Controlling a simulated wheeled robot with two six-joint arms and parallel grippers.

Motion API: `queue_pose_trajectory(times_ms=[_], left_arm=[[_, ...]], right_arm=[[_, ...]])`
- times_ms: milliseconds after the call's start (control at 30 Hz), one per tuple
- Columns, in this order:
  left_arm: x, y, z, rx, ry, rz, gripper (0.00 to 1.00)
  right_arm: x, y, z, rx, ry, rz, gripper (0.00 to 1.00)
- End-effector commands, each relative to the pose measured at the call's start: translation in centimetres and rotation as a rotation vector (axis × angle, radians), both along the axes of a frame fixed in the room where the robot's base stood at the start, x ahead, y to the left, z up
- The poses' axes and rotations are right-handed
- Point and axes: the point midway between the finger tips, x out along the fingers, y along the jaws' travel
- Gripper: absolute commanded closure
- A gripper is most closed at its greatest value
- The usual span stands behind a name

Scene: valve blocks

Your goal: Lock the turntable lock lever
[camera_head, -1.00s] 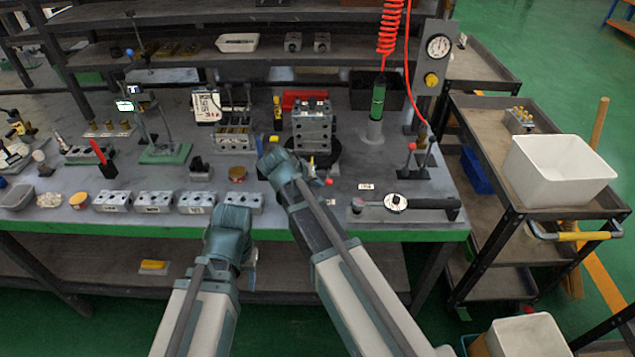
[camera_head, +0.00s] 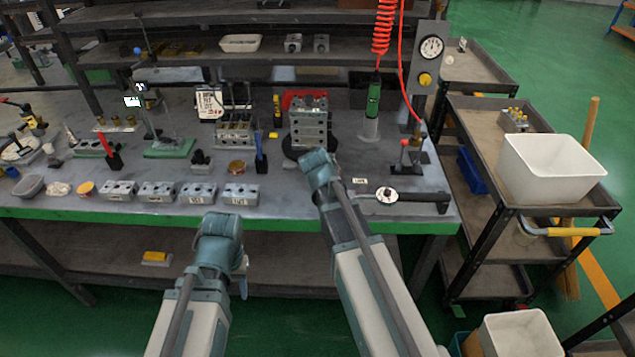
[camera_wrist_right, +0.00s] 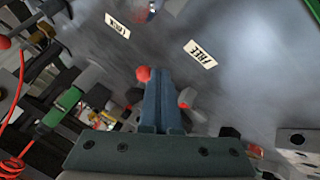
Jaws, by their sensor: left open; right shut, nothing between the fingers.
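The turntable (camera_head: 294,154) is a dark disc under a grey valve block (camera_head: 310,122) at the bench's middle. In the right wrist view, a red ball knob (camera_wrist_right: 143,73), apparently the lock lever's, sits close beside my shut right fingertips (camera_wrist_right: 158,75), on their left; contact is unclear. A LOCK label (camera_wrist_right: 118,25) and a FREE label (camera_wrist_right: 200,53) lie on the bench beyond. In the head view my right wrist hides the knob and lever; a label (camera_head: 360,181) shows just right of it. My left gripper (camera_head: 242,282) is open in front of the bench, apart from everything.
A black-handled tool with a round dial (camera_head: 387,195) lies right of my right arm. Small valve blocks (camera_head: 198,193) line the front edge. A cart (camera_head: 490,150) stands at right.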

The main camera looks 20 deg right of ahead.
Motion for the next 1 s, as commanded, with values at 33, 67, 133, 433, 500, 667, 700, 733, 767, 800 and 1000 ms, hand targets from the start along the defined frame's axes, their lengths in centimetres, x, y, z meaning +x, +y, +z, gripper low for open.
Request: queue_pose_trajectory(times_ms=[33, 67, 133, 433, 500, 667, 700, 733, 767, 800, 1000], left_arm=[[0.1, 0.0, 0.0, 0.0, 0.0, 0.0, 0.5], [0.1, 0.0, 0.0, 0.0, 0.0, 0.0, 0.5], [0.1, 0.0, 0.0, 0.0, 0.0, 0.0, 0.5], [0.1, 0.0, 0.0, 0.0, 0.0, 0.0, 0.5], [0.1, 0.0, 0.0, 0.0, 0.0, 0.0, 0.5], [0.1, 0.0, 0.0, 0.0, 0.0, 0.0, 0.5], [0.1, 0.0, 0.0, 0.0, 0.0, 0.0, 0.5], [0.1, 0.0, 0.0, 0.0, 0.0, 0.0, 0.5], [0.1, 0.0, 0.0, 0.0, 0.0, 0.0, 0.5], [0.1, 0.0, 0.0, 0.0, 0.0, 0.0, 0.5], [0.1, 0.0, 0.0, 0.0, 0.0, 0.0, 0.5]], right_arm=[[-0.3, -0.9, 0.0, 0.002, -0.001, 0.036, 1.0], [-0.3, -1.2, 0.0, 0.001, -0.002, 0.062, 1.0], [-0.1, -1.8, 0.0, 0.001, -0.001, 0.087, 1.0], [0.0, -4.2, 0.0, 0.0, 0.0, 0.085, 1.0], [0.1, -4.6, 0.0, -0.001, 0.001, 0.086, 1.0], [0.2, -5.2, 0.0, -0.001, 0.002, 0.085, 1.0], [0.2, -5.4, 0.0, -0.001, 0.002, 0.085, 1.0], [0.2, -5.5, 0.0, -0.001, 0.002, 0.085, 1.0], [0.3, -5.5, 0.0, -0.002, 0.001, 0.085, 1.0], [0.3, -5.6, 0.0, -0.002, 0.001, 0.085, 1.0], [0.4, -6.0, 0.0, -0.005, 0.001, 0.084, 1.0]])
